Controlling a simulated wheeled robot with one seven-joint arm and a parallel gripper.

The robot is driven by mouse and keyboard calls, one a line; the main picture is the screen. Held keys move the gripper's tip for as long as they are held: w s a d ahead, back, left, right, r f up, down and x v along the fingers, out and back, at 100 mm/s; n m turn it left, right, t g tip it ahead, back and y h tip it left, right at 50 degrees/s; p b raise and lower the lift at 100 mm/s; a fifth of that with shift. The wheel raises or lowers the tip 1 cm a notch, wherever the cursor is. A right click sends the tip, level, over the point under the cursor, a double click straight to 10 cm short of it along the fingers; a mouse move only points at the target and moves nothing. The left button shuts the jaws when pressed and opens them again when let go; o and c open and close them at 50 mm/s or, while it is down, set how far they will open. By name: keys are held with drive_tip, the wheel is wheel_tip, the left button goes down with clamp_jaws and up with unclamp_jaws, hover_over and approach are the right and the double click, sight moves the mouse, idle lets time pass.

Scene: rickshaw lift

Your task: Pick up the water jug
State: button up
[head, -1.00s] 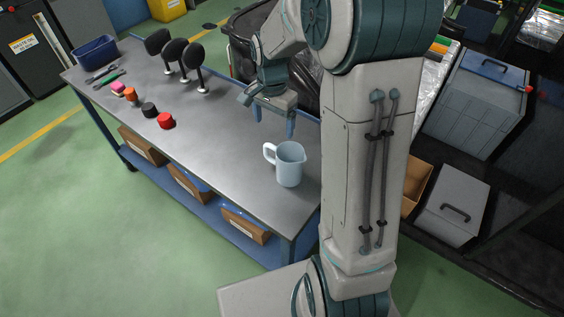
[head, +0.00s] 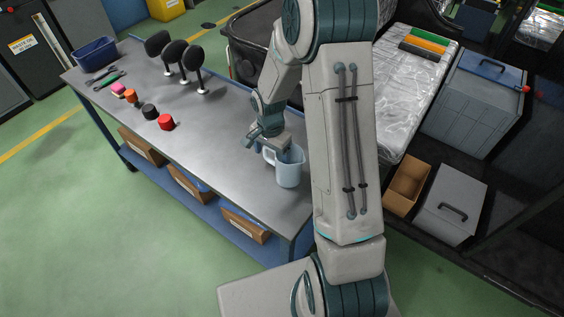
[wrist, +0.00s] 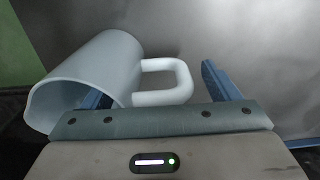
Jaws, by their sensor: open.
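The water jug (head: 290,172) is light blue-white with a side handle and stands upright near the front right end of the grey workbench. In the wrist view the jug (wrist: 92,72) is at the left, its handle (wrist: 168,82) pointing right. My gripper (head: 266,148) is open at the jug's handle side. In the wrist view my gripper (wrist: 158,92) has one blue finger at the jug's mouth, partly hidden by the jug, and the other in the clear beyond the handle. The handle lies between the fingers. Whether a finger touches the jug cannot be told.
The workbench (head: 215,130) holds a red cylinder (head: 166,122), a black one (head: 149,111), several black round-headed stands (head: 194,60) and a blue bin (head: 95,51) further left. Bare bench surface lies left of the jug. A cart with crates stands at the right.

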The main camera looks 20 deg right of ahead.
drive_tip(key=shift+f, duration=0.35)
drive_tip(key=c, duration=1.3)
drive_tip(key=shift+c, duration=0.3)
drive_tip(key=shift+r, duration=0.15)
